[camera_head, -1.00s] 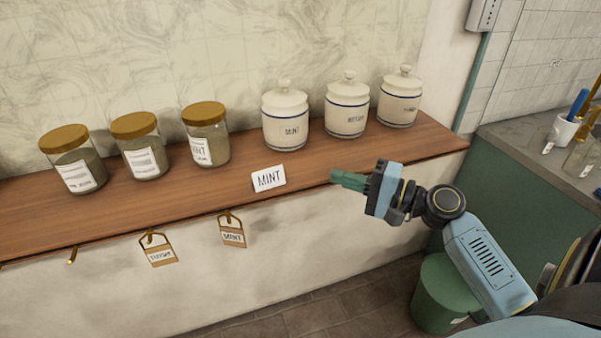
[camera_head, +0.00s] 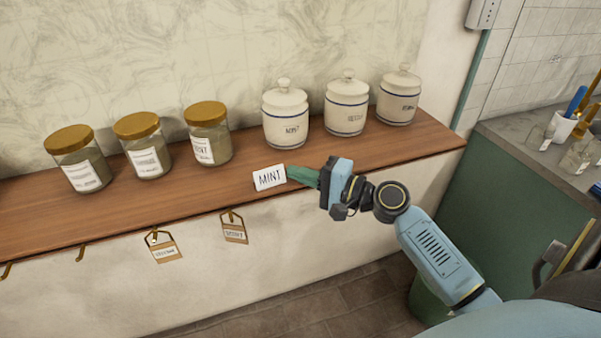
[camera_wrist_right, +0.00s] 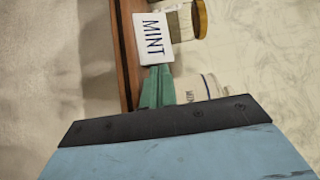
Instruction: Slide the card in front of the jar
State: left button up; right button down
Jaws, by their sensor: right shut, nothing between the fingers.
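The white card marked MINT (camera_head: 269,178) stands on the wooden shelf (camera_head: 120,205) near its front edge, in front of and between a glass jar and a ceramic jar. The glass jar with a MINT label (camera_head: 208,150) is behind it to the left. The ceramic jar marked MINT (camera_head: 286,130) is behind it to the right. My right gripper (camera_head: 292,175) is shut and empty, its green fingertips at the card's right edge. In the right wrist view the fingertips (camera_wrist_right: 157,85) meet the card's edge (camera_wrist_right: 152,38). My left gripper is out of view.
Two more glass jars (camera_head: 142,160) stand left on the shelf, and two more ceramic jars (camera_head: 346,118) stand right. Tags (camera_head: 234,231) hang on hooks below the front edge. The shelf front left of the card is clear.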

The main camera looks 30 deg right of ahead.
aim_at(269, 181)
jog(key=a+p, duration=0.1)
jog(key=a, duration=0.2)
jog(key=w+a, duration=0.1)
jog(key=a, duration=0.2)
jog(key=w+a+p, duration=0.1)
jog(key=a, duration=0.2)
jog(key=shift+w+a+p, duration=0.25)
jog(key=shift+p, duration=0.1)
jog(key=d+b, duration=0.1)
jog(key=s+d, duration=0.1)
jog(key=d, duration=0.1)
jog(key=d+b, duration=0.1)
jog(key=shift+s+d+f+b, duration=0.15)
jog(key=shift+s+f+b, duration=0.1)
jog(key=shift+s+b, duration=0.1)
jog(key=b+v, duration=0.2)
jog(key=v, duration=0.7)
jog(key=shift+r, duration=0.25)
